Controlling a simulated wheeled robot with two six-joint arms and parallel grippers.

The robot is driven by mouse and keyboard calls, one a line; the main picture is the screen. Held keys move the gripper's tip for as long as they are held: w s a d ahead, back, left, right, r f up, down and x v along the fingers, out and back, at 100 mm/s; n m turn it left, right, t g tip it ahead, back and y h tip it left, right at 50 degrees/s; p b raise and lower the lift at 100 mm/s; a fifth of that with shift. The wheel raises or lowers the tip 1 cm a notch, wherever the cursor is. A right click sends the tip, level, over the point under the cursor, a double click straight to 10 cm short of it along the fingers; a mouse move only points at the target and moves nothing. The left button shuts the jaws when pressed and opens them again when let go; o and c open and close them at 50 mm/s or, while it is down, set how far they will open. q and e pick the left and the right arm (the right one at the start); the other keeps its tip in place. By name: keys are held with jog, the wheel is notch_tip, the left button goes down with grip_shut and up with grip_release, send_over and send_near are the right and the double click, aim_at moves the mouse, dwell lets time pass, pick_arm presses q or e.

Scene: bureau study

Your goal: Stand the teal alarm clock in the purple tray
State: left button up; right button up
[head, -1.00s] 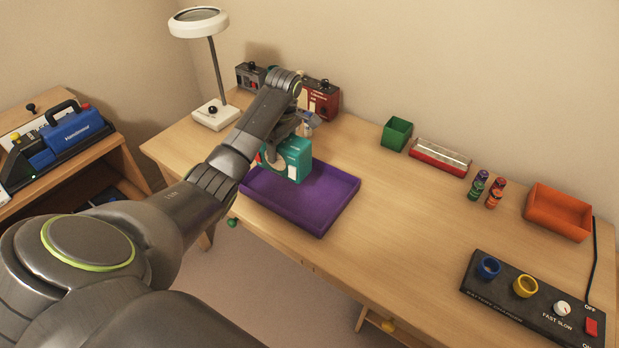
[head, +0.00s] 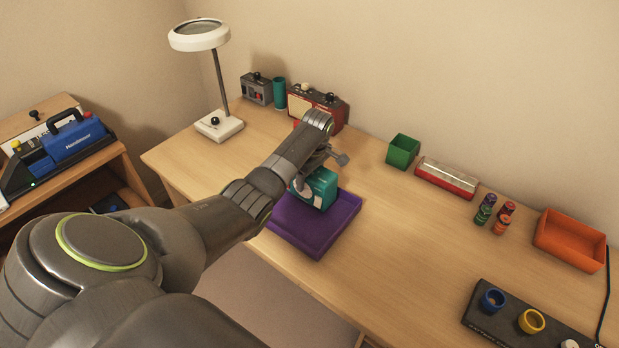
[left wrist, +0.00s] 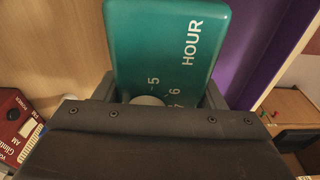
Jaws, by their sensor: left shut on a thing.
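The teal alarm clock (head: 322,189) is upright at the far end of the purple tray (head: 304,232), partly hidden by my arm. My left gripper (head: 312,172) is shut on the clock. In the left wrist view the clock (left wrist: 165,45) fills the middle, held between the fingers, with the word HOUR and some numerals showing. A strip of the purple tray (left wrist: 262,50) shows beside it. I cannot tell whether the clock's base touches the tray floor. My right gripper is not in view.
A red radio (head: 330,105), a teal cylinder (head: 280,94) and a grey box (head: 256,90) stand behind. A white lamp (head: 218,126) stands at the left. A green box (head: 402,151), a red-and-white case (head: 447,178) and an orange bin (head: 570,242) are to the right. The desk middle is clear.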

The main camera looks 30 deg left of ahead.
pick_arm(q)
jog(key=shift+f, duration=0.3)
jog(key=shift+f, duration=0.1)
jog(key=o, duration=1)
jog(key=shift+o, duration=1.3)
jog(key=r, duration=0.4)
jog(key=d+r, duration=0.1)
jog(key=r, duration=0.7)
jog(key=shift+d+r+b, duration=0.1)
jog(key=shift+d+b, duration=0.1)
jog(key=shift+b, duration=0.15)
jog(key=shift+s, duration=0.1)
